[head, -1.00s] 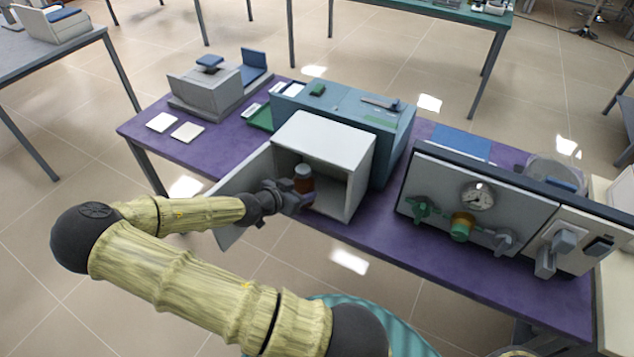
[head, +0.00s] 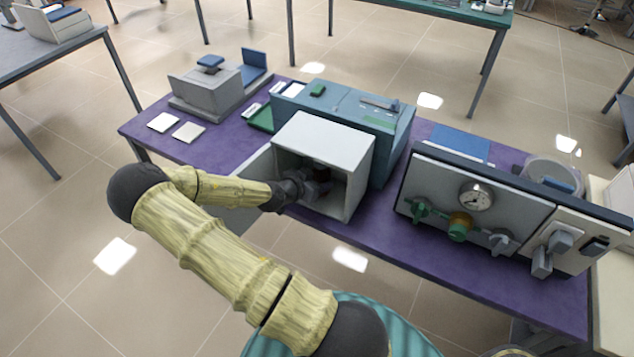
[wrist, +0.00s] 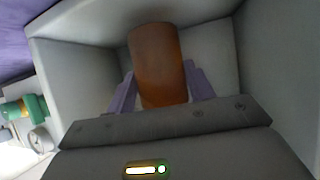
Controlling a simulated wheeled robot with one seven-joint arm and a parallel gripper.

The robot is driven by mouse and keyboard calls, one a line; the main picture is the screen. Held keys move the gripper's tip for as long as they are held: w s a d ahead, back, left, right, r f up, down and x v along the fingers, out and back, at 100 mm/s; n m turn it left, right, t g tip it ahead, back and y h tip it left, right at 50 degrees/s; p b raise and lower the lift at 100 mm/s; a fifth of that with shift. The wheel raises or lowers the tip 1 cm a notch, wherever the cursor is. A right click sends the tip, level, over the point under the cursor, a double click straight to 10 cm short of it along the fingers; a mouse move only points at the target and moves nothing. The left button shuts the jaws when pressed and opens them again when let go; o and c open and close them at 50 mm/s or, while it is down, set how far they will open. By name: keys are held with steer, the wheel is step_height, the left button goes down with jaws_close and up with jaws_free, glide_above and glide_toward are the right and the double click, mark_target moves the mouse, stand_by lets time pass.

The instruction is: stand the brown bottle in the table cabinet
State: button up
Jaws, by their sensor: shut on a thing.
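The table cabinet (head: 329,143) is a small white box with an open front, standing on the purple table. Its door (head: 243,212) hangs open to the left. My gripper (head: 318,184) reaches in through the open front. In the wrist view the brown bottle (wrist: 158,60) sits between the two purple fingers, which are shut on it, with the cabinet's pale inner walls around it. In the head view the bottle is mostly hidden by my gripper and the cabinet. I cannot tell whether its base touches the cabinet floor.
A blue-grey machine (head: 350,100) stands right behind the cabinet. A control panel (head: 475,205) with a gauge and several knobs stands to the right. A grey balance-like device (head: 207,88) and two white tiles (head: 188,131) lie on the left. Purple table (head: 375,235) is bare in front.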

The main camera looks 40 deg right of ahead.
steer(key=shift+f, duration=0.65)
steer(key=o, duration=1.3)
steer(key=shift+f, duration=0.1)
steer(key=shift+c, duration=0.2)
steer(key=shift+r, duration=0.2)
steer(key=shift+a, duration=0.35)
steer(key=b+v, duration=0.1)
steer(key=v, duration=1)
steer(key=shift+r, duration=0.15)
